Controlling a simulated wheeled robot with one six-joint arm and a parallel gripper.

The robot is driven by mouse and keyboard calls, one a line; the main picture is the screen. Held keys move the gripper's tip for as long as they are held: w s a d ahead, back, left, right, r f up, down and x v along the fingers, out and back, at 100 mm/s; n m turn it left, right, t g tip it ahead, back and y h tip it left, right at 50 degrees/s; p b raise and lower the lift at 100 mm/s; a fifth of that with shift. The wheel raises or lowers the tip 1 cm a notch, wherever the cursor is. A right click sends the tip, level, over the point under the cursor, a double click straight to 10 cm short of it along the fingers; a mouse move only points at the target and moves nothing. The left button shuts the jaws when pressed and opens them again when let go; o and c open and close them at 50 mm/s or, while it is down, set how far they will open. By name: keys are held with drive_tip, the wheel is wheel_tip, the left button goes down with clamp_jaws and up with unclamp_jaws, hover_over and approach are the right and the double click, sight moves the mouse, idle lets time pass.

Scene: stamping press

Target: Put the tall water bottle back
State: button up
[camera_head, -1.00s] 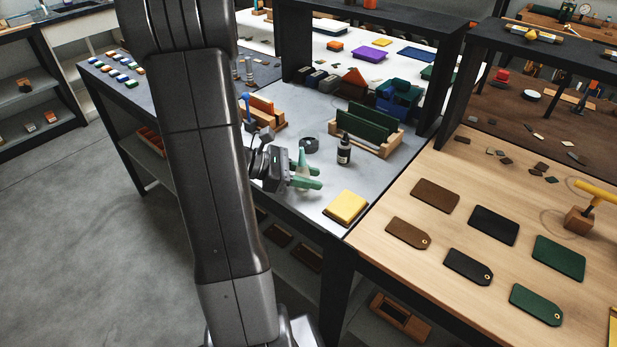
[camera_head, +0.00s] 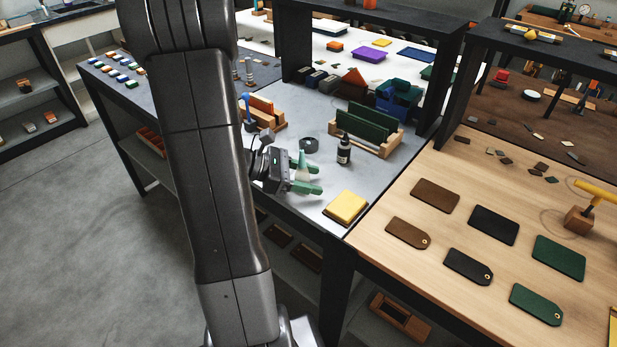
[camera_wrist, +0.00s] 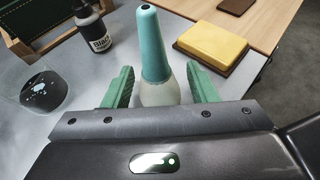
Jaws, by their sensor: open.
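The tall water bottle (camera_wrist: 155,45) has a teal tapered top and a pale translucent lower body. In the wrist view it stands between the two green fingers of my gripper (camera_wrist: 161,88). The fingers are open, with a narrow gap seen on each side of the bottle. The bottle's bottom is hidden behind my gripper's body. In the head view, the bottle (camera_head: 303,168) shows small and partly covered between the fingers of my gripper (camera_head: 307,174), over the grey bench top near its front edge.
A yellow pad (camera_head: 347,206) lies to the right at the bench corner. A wooden rack with green boards (camera_head: 367,126) is farther back. Bare grey bench lies between them.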

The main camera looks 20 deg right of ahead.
drive_tip(key=b+v, duration=0.1)
drive_tip(key=v, duration=1.1)
drive_tip(key=shift+b, duration=0.3)
